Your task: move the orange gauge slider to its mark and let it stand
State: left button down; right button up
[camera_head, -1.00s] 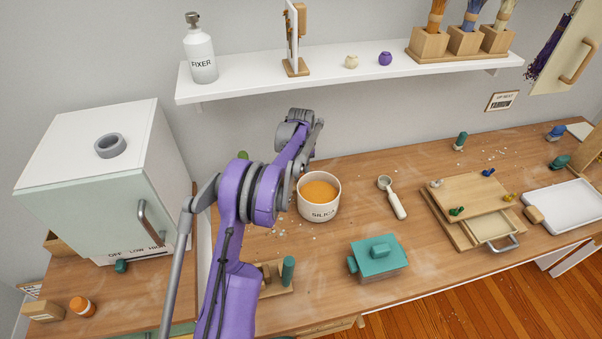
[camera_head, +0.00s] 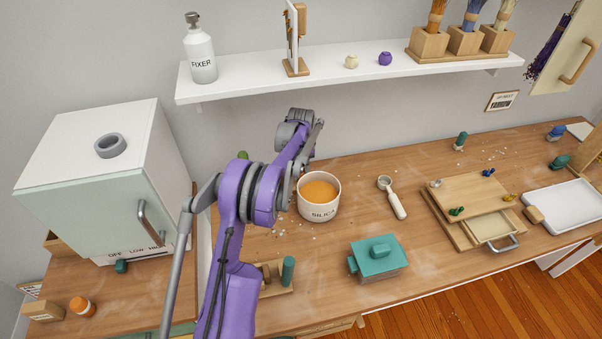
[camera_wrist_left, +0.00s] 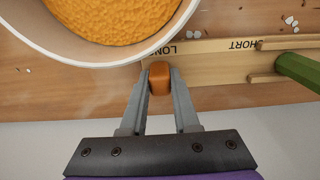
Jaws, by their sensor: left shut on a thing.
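The orange slider (camera_wrist_left: 160,78) is between the fingers of my left gripper (camera_wrist_left: 160,90), which is shut on it, in the left wrist view. The slider sits on a pale wooden gauge strip (camera_wrist_left: 220,62), close to the printed word LONG, part of which the bowl hides. The word SHORT is farther right, beside a green peg (camera_wrist_left: 298,70). In the head view my purple left arm hides the slider and most of the gauge; the fingertips cannot be made out there. My right gripper is not in view.
A white silica bowl (camera_head: 305,205) with orange contents stands right at the gauge, its rim (camera_wrist_left: 100,58) very near my left fingers. A scoop (camera_head: 393,198), a teal box (camera_head: 378,262) and a wooden board (camera_head: 465,190) lie to the right. A shelf (camera_head: 340,72) is above.

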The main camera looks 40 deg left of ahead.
pick_arm(q)
jog(key=s+a, duration=0.1)
jog(key=s, duration=0.1)
jog(key=s+a+b, duration=0.1)
jog(key=s+a, duration=0.1)
jog(key=s+a+b, duration=0.1)
jog(key=s+a, duration=0.1)
jog(key=shift+s, duration=0.25)
jog(key=shift+w, duration=0.1)
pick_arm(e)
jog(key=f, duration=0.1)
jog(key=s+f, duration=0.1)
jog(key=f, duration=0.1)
pick_arm(q)
jog(key=c, duration=0.6)
grip_release()
jog(key=shift+c, duration=0.2)
notch_tip(320, 180, up, 8)
jog(key=shift+f, duration=0.25)
